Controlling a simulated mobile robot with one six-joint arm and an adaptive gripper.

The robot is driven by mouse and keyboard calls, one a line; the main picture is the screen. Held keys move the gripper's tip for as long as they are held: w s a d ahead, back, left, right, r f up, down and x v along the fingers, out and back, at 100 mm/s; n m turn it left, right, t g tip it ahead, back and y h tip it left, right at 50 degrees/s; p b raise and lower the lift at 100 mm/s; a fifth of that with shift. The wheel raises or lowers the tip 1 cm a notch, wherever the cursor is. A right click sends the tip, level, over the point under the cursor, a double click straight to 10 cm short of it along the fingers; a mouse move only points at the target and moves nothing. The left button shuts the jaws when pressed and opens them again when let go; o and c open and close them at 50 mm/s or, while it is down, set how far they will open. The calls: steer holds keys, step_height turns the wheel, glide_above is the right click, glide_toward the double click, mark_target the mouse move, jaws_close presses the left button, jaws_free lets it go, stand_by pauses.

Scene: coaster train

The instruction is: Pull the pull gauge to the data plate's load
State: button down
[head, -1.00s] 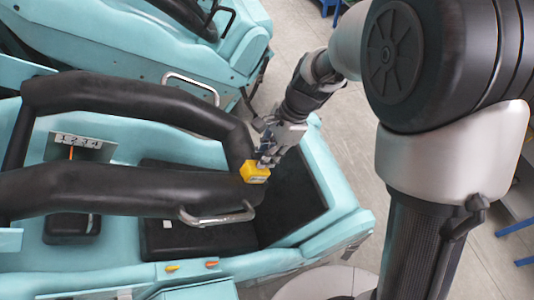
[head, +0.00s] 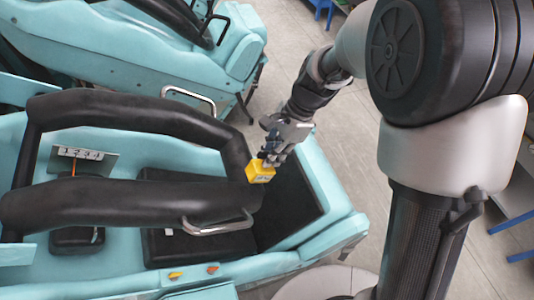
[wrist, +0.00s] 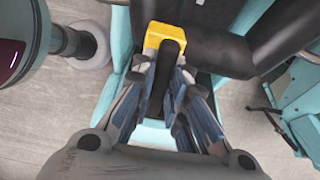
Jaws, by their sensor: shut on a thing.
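The pull gauge is a small yellow box (head: 260,172) at the right end of the black padded restraint of the nearer turquoise car. In the wrist view its yellow body (wrist: 165,34) lies against or very close to the black padding, and its dark handle (wrist: 168,70) runs back between my fingers. My gripper (head: 270,158) is shut on that handle. Any hook is hidden, and the gauge's reading is too small to make out. A small plate with the digits 1 2 3 4 (head: 80,153) stands at the left in the car; I cannot tell if it is the data plate.
The black restraint (head: 130,207) spans the car and carries metal grab handles (head: 218,225). A second turquoise car (head: 150,55) stands behind. Grey floor (head: 335,160) is free to the right.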

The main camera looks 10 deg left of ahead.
steer(key=shift+w+a+r, duration=0.1)
steer(key=shift+w+r, duration=0.05)
steer(key=shift+r, duration=0.1)
steer(key=c, duration=2)
jaws_free()
steer(key=shift+o, duration=1.1)
steer(key=shift+d, duration=0.2)
steer(key=shift+o, duration=1.1)
steer(key=shift+a+f, duration=0.1)
steer(key=v, duration=1.2)
